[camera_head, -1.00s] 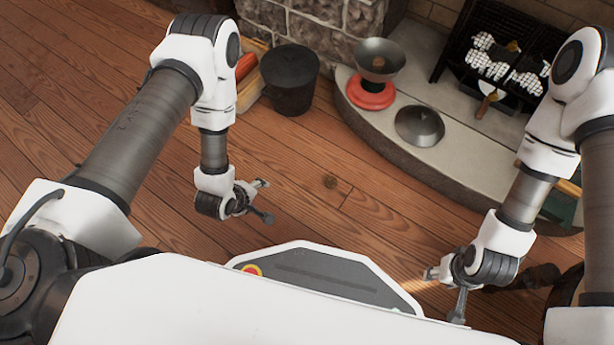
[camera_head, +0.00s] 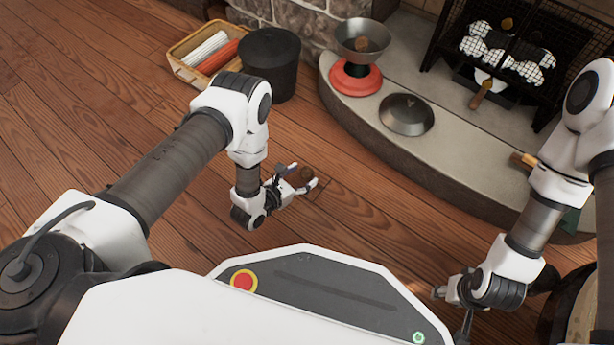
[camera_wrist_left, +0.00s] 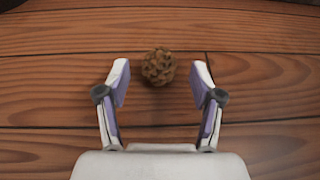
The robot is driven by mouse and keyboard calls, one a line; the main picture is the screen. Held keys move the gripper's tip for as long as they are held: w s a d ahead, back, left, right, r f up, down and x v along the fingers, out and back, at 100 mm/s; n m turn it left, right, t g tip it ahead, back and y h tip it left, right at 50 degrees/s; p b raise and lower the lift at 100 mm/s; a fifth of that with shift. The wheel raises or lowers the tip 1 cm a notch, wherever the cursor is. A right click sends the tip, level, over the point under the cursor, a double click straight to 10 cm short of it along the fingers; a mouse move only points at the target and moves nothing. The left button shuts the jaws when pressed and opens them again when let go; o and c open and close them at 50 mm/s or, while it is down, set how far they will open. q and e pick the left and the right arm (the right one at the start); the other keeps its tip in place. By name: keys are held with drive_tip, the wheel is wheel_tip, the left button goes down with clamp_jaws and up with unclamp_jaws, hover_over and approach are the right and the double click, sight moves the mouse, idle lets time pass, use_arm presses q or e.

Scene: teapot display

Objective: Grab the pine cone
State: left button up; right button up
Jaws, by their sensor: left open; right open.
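The brown pine cone (camera_head: 306,174) lies on the wooden floor by my left gripper (camera_head: 304,179). In the left wrist view the pine cone (camera_wrist_left: 158,67) shows between and slightly beyond the open fingertips of my left gripper (camera_wrist_left: 160,78), with a gap on each side. Whether the fingers are level with it in height I cannot tell. My right gripper (camera_head: 446,303) is open and empty at the lower right, far from the pine cone.
A raised stone hearth (camera_head: 440,152) curves along the right. It bears a red scale (camera_head: 356,78) with a metal bowl (camera_head: 362,38) and a dark round lid (camera_head: 407,115). A black bucket (camera_head: 270,65) and a wooden crate (camera_head: 184,72) stand behind my left arm. Floor around the pine cone is clear.

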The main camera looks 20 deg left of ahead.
use_arm(q)
drive_tip(key=shift+w+d+f, duration=0.25)
drive_tip(key=shift+w+f, duration=0.3)
use_arm(e)
drive_tip(key=shift+w+f, duration=0.2)
drive_tip(key=shift+f, duration=0.65)
use_arm(q)
drive_tip(key=shift+w+r, duration=0.1)
drive_tip(key=shift+w, duration=0.05)
drive_tip(key=shift+r, duration=0.1)
drive_tip(key=shift+c, duration=0.3)
use_arm(e)
drive_tip(key=shift+r, duration=0.2)
use_arm(q)
drive_tip(key=c, duration=0.8)
drive_tip(key=shift+r, duration=0.1)
